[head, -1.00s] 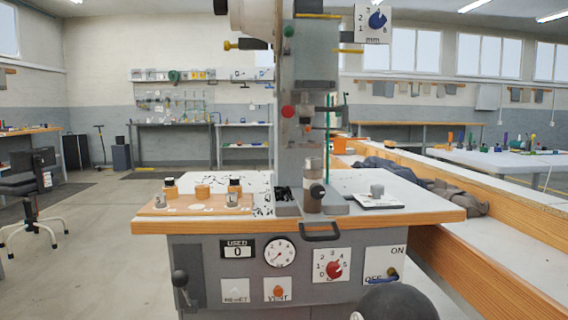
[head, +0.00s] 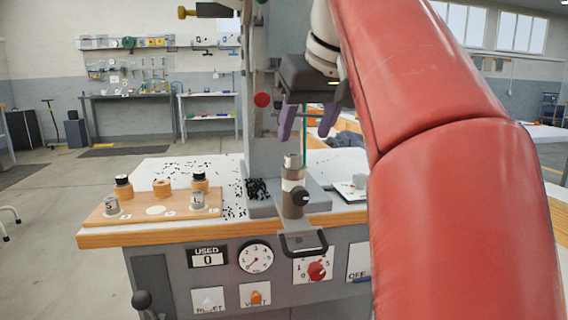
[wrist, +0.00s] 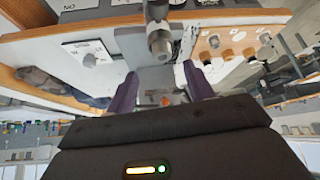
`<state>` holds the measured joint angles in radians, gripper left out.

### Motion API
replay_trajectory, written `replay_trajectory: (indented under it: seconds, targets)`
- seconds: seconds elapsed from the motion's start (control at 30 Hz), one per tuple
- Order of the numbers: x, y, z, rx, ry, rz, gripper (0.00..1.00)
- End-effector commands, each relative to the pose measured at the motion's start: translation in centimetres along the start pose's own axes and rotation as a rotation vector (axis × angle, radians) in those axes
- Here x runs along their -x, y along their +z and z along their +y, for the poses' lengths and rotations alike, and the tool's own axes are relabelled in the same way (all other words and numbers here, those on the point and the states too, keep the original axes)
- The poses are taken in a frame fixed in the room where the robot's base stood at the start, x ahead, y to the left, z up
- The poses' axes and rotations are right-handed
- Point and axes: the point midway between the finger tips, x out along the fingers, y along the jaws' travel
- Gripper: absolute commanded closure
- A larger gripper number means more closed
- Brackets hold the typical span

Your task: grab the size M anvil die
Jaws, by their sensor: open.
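My gripper (head: 308,122) is open and empty, its two purple fingers pointing down above the press base; they also show in the wrist view (wrist: 160,90). Below it a grey cylindrical post (head: 293,190) with a dark side knob stands on the press base; I cannot read a size mark on it. A small grey die marked S (head: 112,206) and another grey die (head: 197,201) stand on the wooden board, with a bare white circle between them. A grey cylinder (wrist: 90,59) sits on a white card in the wrist view. I cannot tell for certain which piece is the M die.
The press column (head: 258,100) rises close beside my gripper. The wooden board (head: 137,214) also holds several wood-coloured cylinders. Black bits litter the white tabletop. A handle (head: 303,243) sticks out at the table's front edge, above the control panel.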

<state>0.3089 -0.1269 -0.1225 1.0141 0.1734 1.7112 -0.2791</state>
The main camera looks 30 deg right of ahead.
Motion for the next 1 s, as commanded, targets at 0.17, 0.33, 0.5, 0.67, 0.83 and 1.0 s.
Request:
replay_trajectory:
  seconds: [0.17,0.33,0.5,0.67,0.83,1.0]
  targets:
    - [-2.5,0.1,-0.2,0.000,0.000,-0.002,0.48]
    - [-4.9,0.0,-0.3,0.000,0.001,-0.001,0.48]
    - [-5.7,-0.1,-0.4,0.000,0.001,0.001,0.48]
    - [-5.7,-0.1,-0.4,0.000,0.001,0.001,0.48]
    - [-5.7,-0.1,-0.4,0.000,0.001,0.001,0.67]
    - [-5.7,-0.1,-0.4,0.000,0.001,0.002,0.89]
